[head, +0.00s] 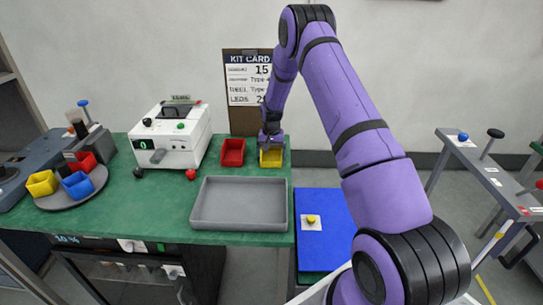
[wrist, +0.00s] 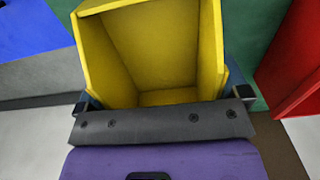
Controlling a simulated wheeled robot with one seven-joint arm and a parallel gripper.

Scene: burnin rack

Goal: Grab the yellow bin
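The yellow bin (head: 271,158) is at the right end of the green bench, beside the red bin (head: 232,152). My gripper (head: 270,140) points down at it from above. In the wrist view the open, empty yellow bin (wrist: 150,50) sits between the two fingers of my gripper (wrist: 165,92). The blue finger pads lie along its two side walls with no gap showing, so the gripper looks shut on it. The bin's underside is hidden, and I see no clear lift off the bench.
A grey tray (head: 240,204) lies in front of the bins. A white device (head: 171,138) stands left of them. A round grey stand (head: 70,192) holds small yellow, blue and red bins. A blue mat (head: 325,228) lies lower, right of the bench edge. A kit card board (head: 246,90) stands behind.

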